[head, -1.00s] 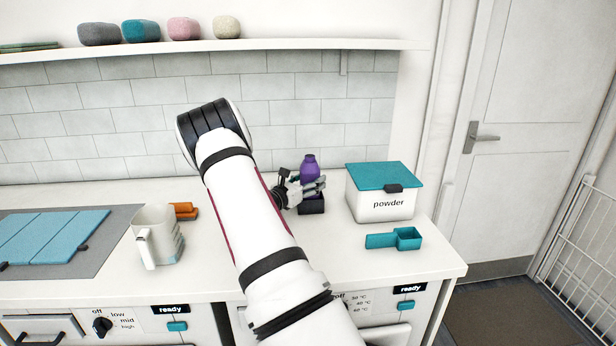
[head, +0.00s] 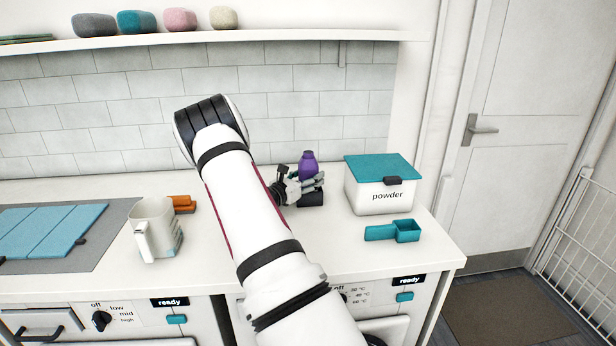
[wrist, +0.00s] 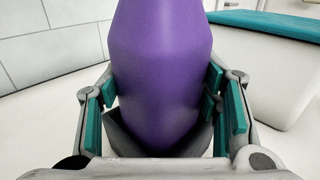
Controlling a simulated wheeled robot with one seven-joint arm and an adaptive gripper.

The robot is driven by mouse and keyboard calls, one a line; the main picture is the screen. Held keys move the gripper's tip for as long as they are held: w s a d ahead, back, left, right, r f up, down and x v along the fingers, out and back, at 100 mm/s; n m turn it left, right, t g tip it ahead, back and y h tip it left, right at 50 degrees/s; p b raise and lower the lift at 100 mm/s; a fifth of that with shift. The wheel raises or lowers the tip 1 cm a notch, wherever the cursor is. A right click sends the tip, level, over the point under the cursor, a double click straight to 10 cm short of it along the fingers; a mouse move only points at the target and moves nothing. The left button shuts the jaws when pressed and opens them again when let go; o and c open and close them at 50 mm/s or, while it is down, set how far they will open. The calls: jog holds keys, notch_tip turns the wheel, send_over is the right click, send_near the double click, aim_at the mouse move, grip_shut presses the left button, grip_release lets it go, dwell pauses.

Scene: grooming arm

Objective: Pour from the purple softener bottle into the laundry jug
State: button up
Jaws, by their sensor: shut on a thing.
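The purple softener bottle (head: 308,163) stands upright near the back of the counter, its base in a small dark holder (head: 312,197). My gripper (head: 305,184) is shut on the bottle's body; in the wrist view its teal pads sit on both sides of the purple bottle (wrist: 162,75). The bottle's top is out of the wrist view, and its lower part is partly hidden by my fingers. The laundry jug (head: 155,229), whitish with a handle on its left, stands on the counter to the left of my arm.
A white powder box (head: 378,197) with a teal lid stands right of the bottle, a teal scoop (head: 405,231) in front of it. An orange-brown object (head: 182,204) lies behind the jug. A folded blue cloth (head: 45,232) lies on a grey mat at left. A shelf (head: 300,36) runs above.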

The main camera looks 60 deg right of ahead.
jog(key=shift+f, duration=0.15)
jog(key=o, duration=1.6)
jog(key=shift+f, duration=0.1)
jog(key=a, duration=0.4)
jog(key=w+a, duration=0.1)
jog(key=a, duration=0.7)
jog(key=shift+w, duration=0.15)
jog(key=shift+r, duration=0.2)
